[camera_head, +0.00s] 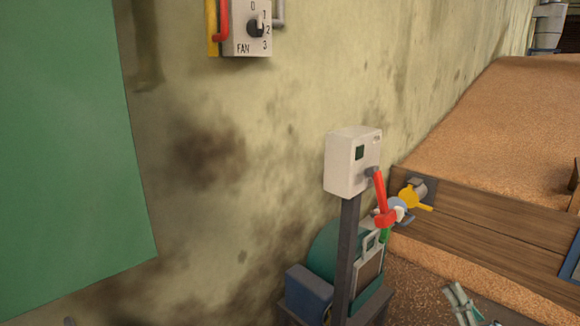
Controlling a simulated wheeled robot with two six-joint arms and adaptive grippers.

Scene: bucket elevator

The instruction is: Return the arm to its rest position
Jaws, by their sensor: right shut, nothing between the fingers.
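My right gripper (458,294) shows at the bottom right, pointing up, over the brown grain-like floor. Its grey-green fingers are shut with nothing held, and it is apart from everything around it. The frame's lower edge cuts off the rest of it and my right arm. A small grey tip (70,321) pokes in at the bottom left, perhaps my left gripper; too little shows to tell its state.
A white control box (350,162) with a red lever (382,198) stands on a dark post, left of my right gripper. Behind are a teal machine (325,252), a yellow valve handle (412,197) and a wooden board (480,228) holding back grain. A fan switch (245,28) is on the wall.

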